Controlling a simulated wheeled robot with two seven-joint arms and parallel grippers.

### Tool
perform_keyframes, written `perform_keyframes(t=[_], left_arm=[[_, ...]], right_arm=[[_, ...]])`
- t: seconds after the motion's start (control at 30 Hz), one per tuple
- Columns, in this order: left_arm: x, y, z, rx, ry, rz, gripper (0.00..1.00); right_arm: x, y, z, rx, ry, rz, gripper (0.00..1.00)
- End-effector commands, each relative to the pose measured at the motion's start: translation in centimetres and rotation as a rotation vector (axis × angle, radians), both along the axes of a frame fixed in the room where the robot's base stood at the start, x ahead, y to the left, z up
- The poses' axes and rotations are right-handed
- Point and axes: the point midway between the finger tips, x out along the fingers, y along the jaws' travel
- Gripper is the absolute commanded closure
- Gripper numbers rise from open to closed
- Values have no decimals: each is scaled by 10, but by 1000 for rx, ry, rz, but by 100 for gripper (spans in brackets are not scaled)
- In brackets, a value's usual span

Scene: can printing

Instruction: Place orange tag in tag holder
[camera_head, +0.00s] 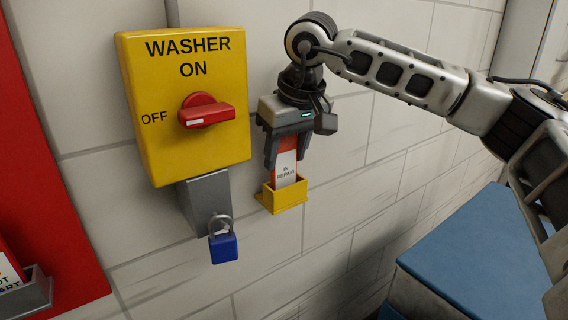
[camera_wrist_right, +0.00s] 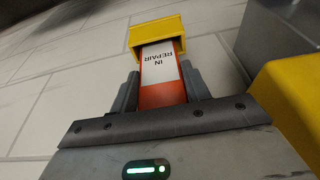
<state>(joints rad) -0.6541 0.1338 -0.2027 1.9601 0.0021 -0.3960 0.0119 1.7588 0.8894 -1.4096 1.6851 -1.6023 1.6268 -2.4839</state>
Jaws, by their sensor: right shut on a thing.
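The orange tag (camera_head: 286,164) has a white label reading "IN REPAIR". Its lower end is inside the yellow tag holder (camera_head: 284,199) on the wall in the head view. My right gripper (camera_head: 287,162) is shut on the upper part of the tag, just above the holder. In the right wrist view, the tag (camera_wrist_right: 161,72) runs from between the fingers of my right gripper (camera_wrist_right: 163,90) into the opening of the yellow holder (camera_wrist_right: 156,30). How deep it sits cannot be seen. My left gripper is not in view.
A yellow washer switch box (camera_head: 190,150) with a red knob (camera_head: 206,115) is left of the holder. A blue padlock (camera_head: 223,246) hangs below it on a grey bracket (camera_head: 205,195). A red board (camera_head: 40,190) is at far left. A blue-topped surface (camera_head: 470,255) is at lower right.

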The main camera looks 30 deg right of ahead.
Motion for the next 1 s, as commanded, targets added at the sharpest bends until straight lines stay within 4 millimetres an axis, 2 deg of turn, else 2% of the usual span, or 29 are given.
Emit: perform_keyframes(t=[0.03,0.2,0.43,0.47,0.5,0.53,0.8,1.0], left_arm=[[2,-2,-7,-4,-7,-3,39],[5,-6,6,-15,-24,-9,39],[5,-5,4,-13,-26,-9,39],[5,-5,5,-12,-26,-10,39],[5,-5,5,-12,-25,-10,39],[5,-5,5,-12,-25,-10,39],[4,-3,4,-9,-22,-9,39],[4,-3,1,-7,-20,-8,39]], right_arm=[[0,0,-13,1,-2,-1,75],[0,0,-11,2,-2,-1,75],[0,0,-15,1,-1,-1,75],[0,0,-14,1,-1,-1,45],[0,0,-13,1,-1,-1,34],[0,0,-13,1,-1,-1,31],[0,0,-12,2,-2,-1,31],[-5,0,7,3,-5,0,31]])
